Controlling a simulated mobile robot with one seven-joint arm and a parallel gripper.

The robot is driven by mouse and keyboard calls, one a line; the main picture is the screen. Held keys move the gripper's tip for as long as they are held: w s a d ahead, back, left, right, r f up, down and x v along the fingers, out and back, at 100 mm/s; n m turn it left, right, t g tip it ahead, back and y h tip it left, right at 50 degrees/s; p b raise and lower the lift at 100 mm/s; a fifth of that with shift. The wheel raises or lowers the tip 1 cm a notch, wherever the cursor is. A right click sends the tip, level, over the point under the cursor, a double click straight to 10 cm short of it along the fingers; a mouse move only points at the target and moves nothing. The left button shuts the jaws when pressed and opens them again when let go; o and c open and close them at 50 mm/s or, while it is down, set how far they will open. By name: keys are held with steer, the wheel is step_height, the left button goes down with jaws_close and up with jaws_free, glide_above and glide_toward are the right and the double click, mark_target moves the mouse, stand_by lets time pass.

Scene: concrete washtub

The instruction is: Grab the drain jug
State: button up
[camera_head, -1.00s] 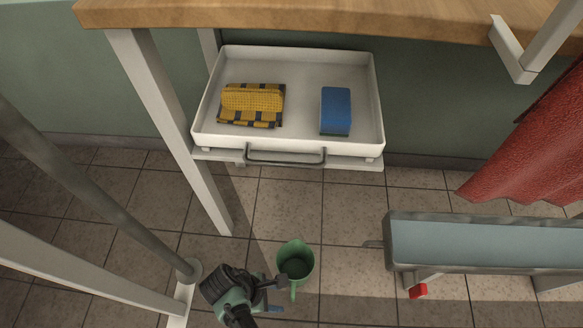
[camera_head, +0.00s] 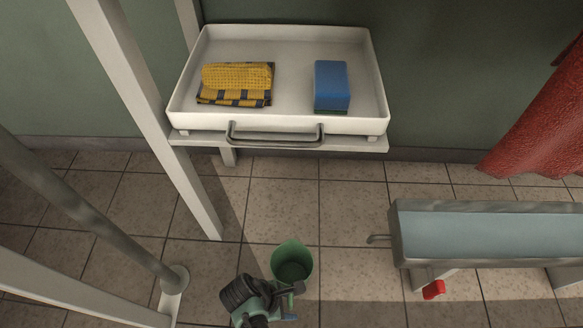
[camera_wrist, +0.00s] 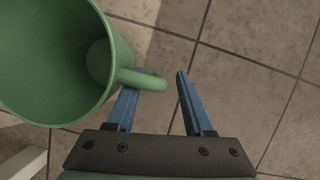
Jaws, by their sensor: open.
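The green drain jug (camera_head: 292,260) stands on the tiled floor in the head view, its open mouth facing up. In the wrist view the jug (camera_wrist: 45,60) fills the upper left, with its handle (camera_wrist: 145,79) sticking out to the right. My gripper (camera_wrist: 160,88) has its two blue fingers spread apart. The handle crosses in front of the left finger's tip and its outer end lies in the gap between the fingers. I cannot tell whether the finger touches it. In the head view my gripper (camera_head: 291,300) is just below the jug and partly hides it.
A white tray (camera_head: 275,123) above holds a yellow checked cloth (camera_head: 236,84) and a blue sponge (camera_head: 331,85). White frame legs and a grey pipe (camera_head: 80,205) are left. A red curtain (camera_head: 540,125) hangs right.

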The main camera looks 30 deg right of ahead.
steer(key=shift+s+d+f, duration=0.1)
steer(key=shift+d+f, duration=0.05)
steer(key=shift+f, duration=0.35)
steer(key=shift+r, duration=0.1)
jaws_close()
stand_by(1.0)
